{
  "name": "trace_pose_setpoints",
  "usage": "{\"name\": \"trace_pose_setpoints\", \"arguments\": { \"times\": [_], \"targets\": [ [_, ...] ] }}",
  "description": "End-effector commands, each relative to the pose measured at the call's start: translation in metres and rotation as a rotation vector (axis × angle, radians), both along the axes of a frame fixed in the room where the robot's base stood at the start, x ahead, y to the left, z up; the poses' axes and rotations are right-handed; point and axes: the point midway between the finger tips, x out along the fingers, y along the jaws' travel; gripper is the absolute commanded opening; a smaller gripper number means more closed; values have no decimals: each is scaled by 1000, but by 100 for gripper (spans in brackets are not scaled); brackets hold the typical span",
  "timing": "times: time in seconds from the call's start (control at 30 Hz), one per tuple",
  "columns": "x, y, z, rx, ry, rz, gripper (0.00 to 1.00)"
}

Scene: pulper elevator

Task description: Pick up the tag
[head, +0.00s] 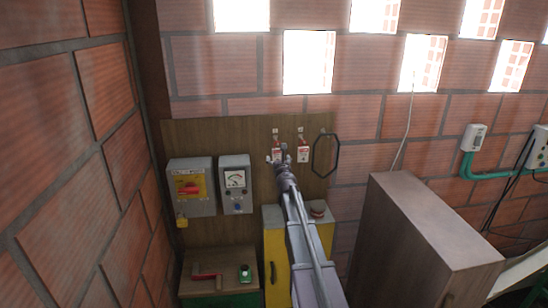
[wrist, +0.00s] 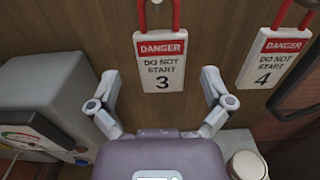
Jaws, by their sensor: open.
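Two white tags with red DANGER bands hang from red loops on the wooden board (head: 215,135). The tag marked "DO NOT START 3" (wrist: 162,62) is centred in the wrist view; in the head view my gripper partly covers it. The tag marked "DO NOT START 4" (wrist: 272,60) hangs to its right and also shows in the head view (head: 303,155). My gripper (wrist: 160,84) is open and empty. Its two fingers appear on either side of tag 3's lower part in the wrist view, with gaps on both sides. How far the tag lies beyond them is unclear.
A grey meter box (head: 235,185) and a switch box (head: 190,188) with a yellow padlock are left of the tags. A dark hexagonal ring (head: 326,155) hangs right of tag 4. A yellow cabinet (head: 275,270) stands below, and a tall brown cabinet (head: 420,235) at right.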

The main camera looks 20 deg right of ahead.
Motion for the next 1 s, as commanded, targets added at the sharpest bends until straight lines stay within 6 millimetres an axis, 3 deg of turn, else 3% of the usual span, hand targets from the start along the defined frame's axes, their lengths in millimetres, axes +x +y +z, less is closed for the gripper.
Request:
{"name": "trace_pose_setpoints", "arguments": {
  "times": [0.1,0.3,0.87,0.9,1.0],
  "targets": [
    [18,-6,0,0,0,0,100],
    [31,-10,0,0,1,-1,100],
    [30,-11,0,0,1,-2,100],
    [30,-11,0,0,1,-2,97],
    [30,-11,0,0,1,-2,67]
  ]
}}
